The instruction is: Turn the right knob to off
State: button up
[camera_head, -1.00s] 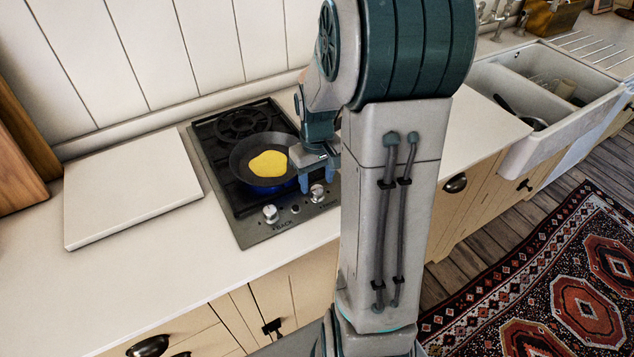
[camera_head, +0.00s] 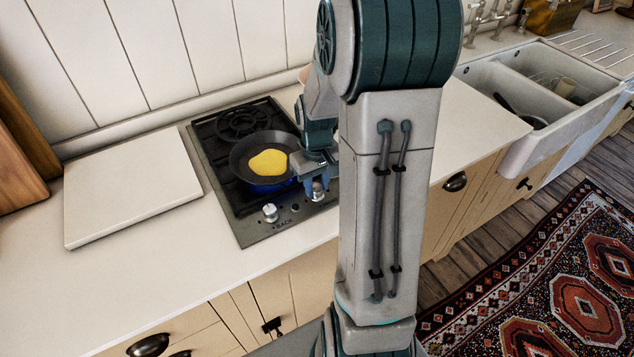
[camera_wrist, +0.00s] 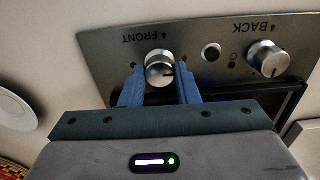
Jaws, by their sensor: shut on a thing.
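The right knob (camera_head: 318,192) is a silver dial on the hob's (camera_head: 250,240) front strip. In the wrist view this knob (camera_wrist: 159,66), beside the FRONT label, sits between the blue fingers of my gripper (camera_wrist: 160,78). My gripper (camera_head: 316,190) reaches down from above and is shut on the knob. The left knob (camera_head: 270,212) stands free; in the wrist view it is the knob beside the BACK label (camera_wrist: 268,60). A dark pan (camera_head: 245,150) with a yellow food (camera_head: 268,163) in it sits on the hob. A little blue shows under the pan, faintly.
A pale board (camera_head: 125,200) lies on the counter left of the hob. A white double sink (camera_head: 520,150) is to the right. The pan's right edge is close to my gripper. The counter (camera_head: 240,285) in front of the hob is clear.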

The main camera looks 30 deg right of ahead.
jog(key=m+b, duration=0.2)
jog(key=m, duration=0.2)
jog(key=shift+f+m, duration=0.1)
jog(key=shift+m, duration=0.3)
jog(key=m, duration=0.4)
jog(key=shift+m+b, duration=0.3)
jog(key=shift+b, duration=0.1)
jog(key=m, duration=0.4)
jog(key=shift+m+p, duration=0.5)
jog(key=shift+m, duration=1.6)
jog(key=o, duration=1)
jog(key=shift+c, duration=0.2)
